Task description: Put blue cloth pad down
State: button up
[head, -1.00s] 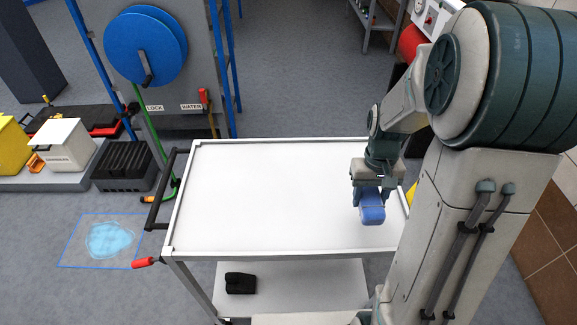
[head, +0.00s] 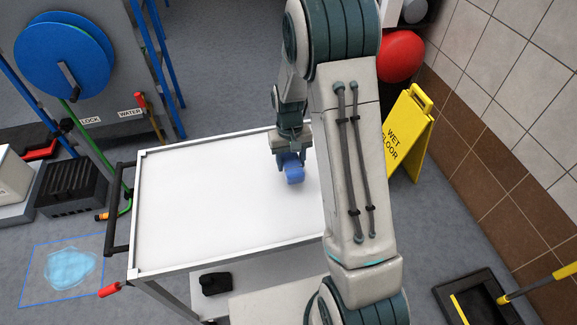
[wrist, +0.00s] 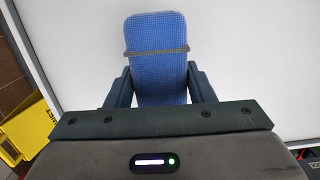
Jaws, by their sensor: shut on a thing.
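The blue cloth pad (head: 294,174) is a small rounded blue block with a thin grey band around it. It also shows in the wrist view (wrist: 158,60), upright between the two dark fingers. My gripper (head: 289,160) is shut on the pad, over the right part of the white cart top (head: 215,190). I cannot tell whether the pad touches the cart top or hangs just above it. My arm hides the right edge of the cart.
The cart top is bare to the left of the pad. A yellow wet floor sign (head: 408,135) stands to the right. A blue hose reel (head: 65,55) is at the back left, and a blue-outlined puddle (head: 72,268) lies on the floor. A black item (head: 216,283) sits on the lower shelf.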

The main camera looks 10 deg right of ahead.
jog(key=shift+w+a+f, duration=0.15)
jog(key=shift+w+f, duration=0.15)
jog(key=shift+f, duration=0.05)
jog(key=shift+f+p, duration=0.5)
jog(key=shift+f, duration=1.35)
jog(key=shift+f, duration=0.15)
jog(key=o, duration=0.9)
jog(key=shift+o, duration=0.2)
